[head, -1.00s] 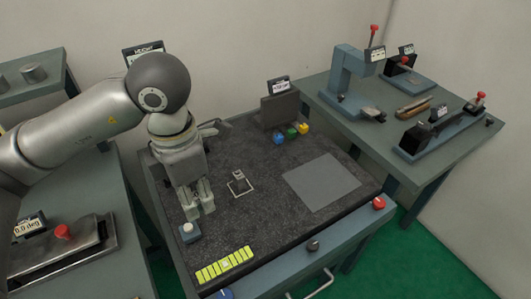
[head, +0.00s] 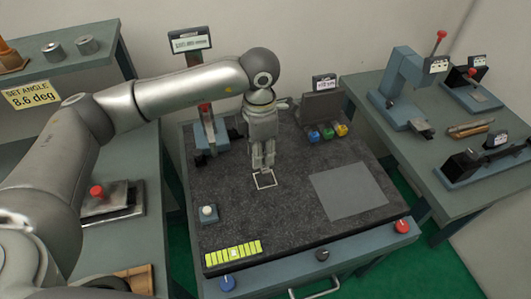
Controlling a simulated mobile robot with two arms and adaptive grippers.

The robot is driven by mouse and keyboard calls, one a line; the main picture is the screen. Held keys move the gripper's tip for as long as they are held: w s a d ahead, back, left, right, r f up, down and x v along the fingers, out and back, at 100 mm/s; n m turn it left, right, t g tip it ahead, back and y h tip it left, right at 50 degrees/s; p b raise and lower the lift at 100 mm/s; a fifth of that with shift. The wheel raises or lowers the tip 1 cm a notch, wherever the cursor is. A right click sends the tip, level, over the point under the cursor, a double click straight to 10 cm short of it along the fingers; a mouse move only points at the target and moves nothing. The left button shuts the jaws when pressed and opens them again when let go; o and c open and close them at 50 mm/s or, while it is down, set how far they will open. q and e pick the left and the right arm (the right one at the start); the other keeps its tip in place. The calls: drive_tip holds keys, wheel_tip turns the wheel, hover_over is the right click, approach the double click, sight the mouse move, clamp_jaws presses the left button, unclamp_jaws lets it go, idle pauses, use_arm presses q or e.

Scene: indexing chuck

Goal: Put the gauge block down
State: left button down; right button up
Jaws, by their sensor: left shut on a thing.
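My left gripper (head: 263,166) points down over the dark granite plate (head: 290,215), at the back edge of a white square outline (head: 264,181). It is shut on the gauge block, which is mostly hidden between the fingers. The front part of the square looks bare. I cannot tell whether the block touches the plate or hangs just above it. My right gripper is not in view.
A grey mat (head: 348,190) lies to the right, with small blue, green and yellow pieces (head: 328,133) behind it. A white-topped button box (head: 208,213) and a yellow-green strip (head: 233,253) are at front left. A blue stand with a display (head: 190,40) is behind.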

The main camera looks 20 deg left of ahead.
sight(265, 168)
use_arm(q)
drive_tip(key=w+f, duration=0.2)
drive_tip(key=shift+w+d+f+p, duration=0.15)
drive_tip(key=shift+f+p, duration=0.2)
drive_tip(key=shift+p, duration=0.05)
wheel_tip(265, 168, down, 2)
drive_tip(key=shift+f+p, duration=0.1)
drive_tip(key=shift+p, duration=0.75)
drive_tip(key=shift+f, duration=0.4)
drive_tip(key=shift+f, duration=0.15)
drive_tip(key=shift+f+b, duration=0.15)
drive_tip(key=shift+b, duration=0.15)
drive_tip(key=c, duration=1.1)
unclamp_jaws()
drive_tip(key=shift+r, duration=0.2)
